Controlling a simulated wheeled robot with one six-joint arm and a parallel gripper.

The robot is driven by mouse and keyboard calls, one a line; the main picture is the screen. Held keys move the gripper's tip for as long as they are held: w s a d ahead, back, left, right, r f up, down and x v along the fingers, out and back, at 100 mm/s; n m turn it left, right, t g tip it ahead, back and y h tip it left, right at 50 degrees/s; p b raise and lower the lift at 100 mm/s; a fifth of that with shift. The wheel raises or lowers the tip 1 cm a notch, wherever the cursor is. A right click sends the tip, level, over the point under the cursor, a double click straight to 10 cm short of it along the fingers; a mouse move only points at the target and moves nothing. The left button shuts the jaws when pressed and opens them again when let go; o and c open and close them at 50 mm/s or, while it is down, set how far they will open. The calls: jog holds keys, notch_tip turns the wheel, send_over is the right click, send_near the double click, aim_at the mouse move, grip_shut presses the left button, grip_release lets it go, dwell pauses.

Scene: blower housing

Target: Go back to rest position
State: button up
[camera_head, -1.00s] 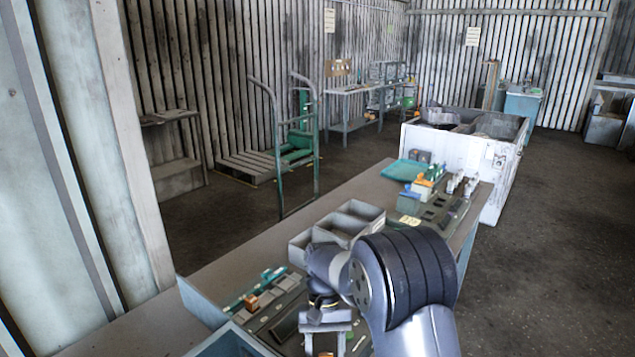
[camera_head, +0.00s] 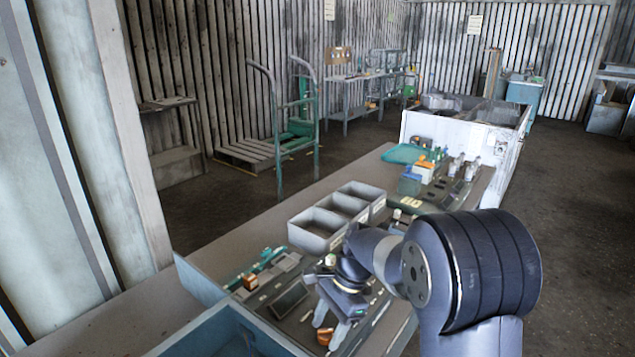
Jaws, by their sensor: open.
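My gripper (camera_head: 332,326) is at the lower middle of the head view, pointing down over the near part of the workbench (camera_head: 225,245). Its two fingers stand apart. A small orange-brown part (camera_head: 324,337) shows near the fingertips; I cannot tell whether it lies on the bench below them or touches them. My arm comes in from the lower right and hides part of the bench's right side.
Grey open bins (camera_head: 318,230) stand on the bench behind my gripper. A fixture board with small parts (camera_head: 275,290) lies left of it. A blue-grey box (camera_head: 225,335) is at the front. A white crate (camera_head: 455,135) stands past the bench; floor at right is clear.

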jog(key=m+t+b, duration=0.1)
jog(key=m+b, duration=0.1)
jog(key=m, duration=0.1)
jog(key=shift+s+f+m+y+b, duration=0.1)
jog(key=shift+f+m+y+b, duration=0.05)
jog(key=shift+m+y+b, duration=0.2)
jog(key=shift+m+t, duration=0.4)
jog(key=shift+m, duration=0.15)
jog(key=shift+v, duration=1.1)
